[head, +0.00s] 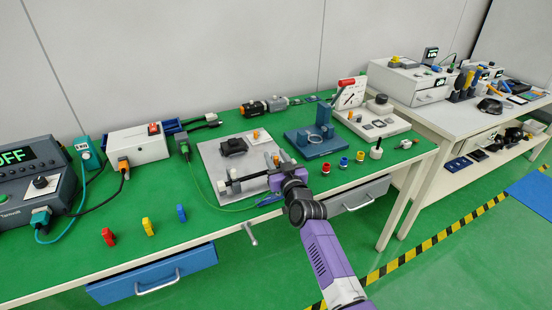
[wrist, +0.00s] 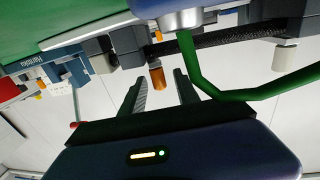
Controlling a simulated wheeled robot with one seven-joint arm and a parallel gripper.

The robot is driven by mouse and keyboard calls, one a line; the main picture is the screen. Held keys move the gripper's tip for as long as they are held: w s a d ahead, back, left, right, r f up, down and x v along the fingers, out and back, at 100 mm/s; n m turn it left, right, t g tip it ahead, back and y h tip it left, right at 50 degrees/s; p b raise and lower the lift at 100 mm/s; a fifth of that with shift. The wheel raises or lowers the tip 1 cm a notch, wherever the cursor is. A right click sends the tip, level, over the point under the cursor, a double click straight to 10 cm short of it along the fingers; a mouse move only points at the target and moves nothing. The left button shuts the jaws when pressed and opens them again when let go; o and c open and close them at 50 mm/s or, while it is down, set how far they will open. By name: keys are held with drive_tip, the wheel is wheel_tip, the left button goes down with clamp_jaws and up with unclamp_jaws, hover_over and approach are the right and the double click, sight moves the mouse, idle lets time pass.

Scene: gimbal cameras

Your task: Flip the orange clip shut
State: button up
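The orange clip (wrist: 157,76) shows in the wrist view as a short orange piece on a dark block, just past the fingertips and in line with the gap between them. In the head view a small orange spot, likely the same clip (head: 276,160), sits on the grey board beside my gripper. My gripper (wrist: 160,86) is open, with a dark finger on each side and nothing between them. In the head view my gripper (head: 272,168) is low over the right part of the board, where the arm partly hides it. I cannot tell the clip's angle.
The grey board (head: 212,160) carries a black block (head: 233,146) and a dark horizontal bar. A green cable (wrist: 205,75) curves close to the right finger in the wrist view. A blue fixture (head: 312,143) stands right of the board.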

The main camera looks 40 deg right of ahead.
clamp_jaws()
drive_tip(key=shift+f+b, duration=0.2)
drive_tip(key=shift+b, duration=0.55)
